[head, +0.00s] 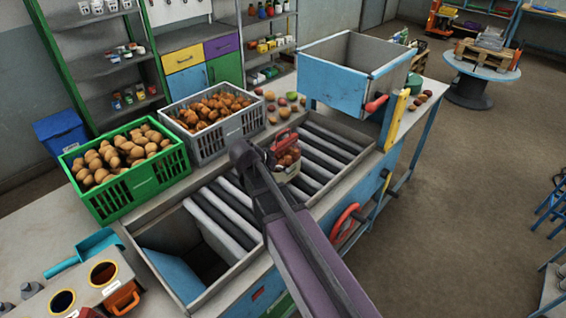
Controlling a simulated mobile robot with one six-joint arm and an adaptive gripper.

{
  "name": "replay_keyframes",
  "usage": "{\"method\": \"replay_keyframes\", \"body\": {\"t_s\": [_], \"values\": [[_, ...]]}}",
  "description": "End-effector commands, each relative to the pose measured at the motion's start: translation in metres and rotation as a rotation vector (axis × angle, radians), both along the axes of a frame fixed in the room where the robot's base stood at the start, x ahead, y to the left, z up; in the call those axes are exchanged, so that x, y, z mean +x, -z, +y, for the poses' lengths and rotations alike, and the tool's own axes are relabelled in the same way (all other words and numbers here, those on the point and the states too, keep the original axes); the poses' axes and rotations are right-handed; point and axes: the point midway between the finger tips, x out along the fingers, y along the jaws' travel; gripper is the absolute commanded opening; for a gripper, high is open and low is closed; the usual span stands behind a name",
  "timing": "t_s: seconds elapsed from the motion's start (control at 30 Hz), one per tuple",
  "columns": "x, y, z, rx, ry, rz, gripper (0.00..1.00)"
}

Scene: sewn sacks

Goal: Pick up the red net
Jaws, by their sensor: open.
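The red net (287,153) looks like a small bag with a red top, a pale lower part and brownish round contents. It stands on the roller bed of the sorting bench, near its middle. My gripper (246,155) is at the end of my dark and purple arm, just left of the net. It is open, and I see nothing held in it. The fingers are small and dark here, and part of the net's lower left side is hidden behind my arm. I cannot tell whether they touch.
A green crate of potatoes (183,165) and a grey crate of onions (262,119) stand behind the rollers (322,138). A blue hopper (333,88) rises at the right end. An open chute (163,238) lies at the left. Loose produce (292,96) lies behind.

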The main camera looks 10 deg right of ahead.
Motion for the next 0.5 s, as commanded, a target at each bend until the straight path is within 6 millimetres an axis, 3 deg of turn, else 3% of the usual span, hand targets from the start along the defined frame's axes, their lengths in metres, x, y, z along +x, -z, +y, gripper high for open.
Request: {"method": "replay_keyframes", "body": {"t_s": [0.03,0.2,0.5], "values": [[0.015,-0.009,0.012,-0.024,0.017,-0.062,0.69],[0.044,-0.034,0.038,-0.080,0.077,-0.265,0.69],[0.062,-0.055,0.060,-0.104,0.107,-0.433,0.69]]}}
